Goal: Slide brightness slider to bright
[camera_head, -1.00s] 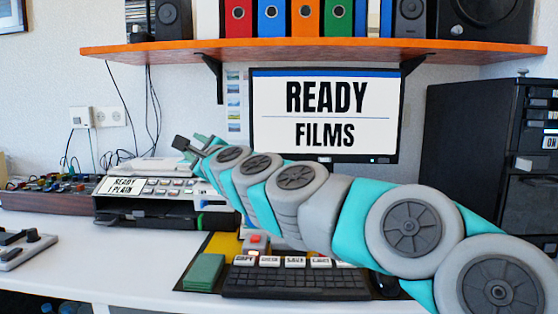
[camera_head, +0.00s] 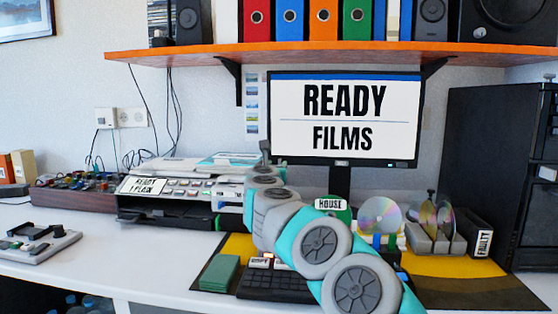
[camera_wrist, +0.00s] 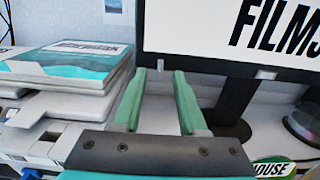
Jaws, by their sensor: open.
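I cannot make out a slider marked for brightness in either view. The grey printer (camera_head: 170,200) stands left of centre, with a row of buttons and a small display (camera_head: 143,186) reading "READY 1 PLAIN". My gripper (camera_head: 265,150) is raised at the printer's right end, in front of the wall, partly hidden by my own arm. In the wrist view its two green fingers (camera_wrist: 160,80) are apart with nothing between them. They point at the gap between a stack of booklets (camera_wrist: 70,60) and the monitor (camera_wrist: 205,40).
A control box with knobs (camera_head: 75,195) sits left of the printer, and a grey device (camera_head: 38,243) lies front left. A keyboard (camera_head: 262,285), discs (camera_head: 380,218) and a rack (camera_head: 430,238) are near my arm. The orange shelf (camera_head: 330,52) hangs above.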

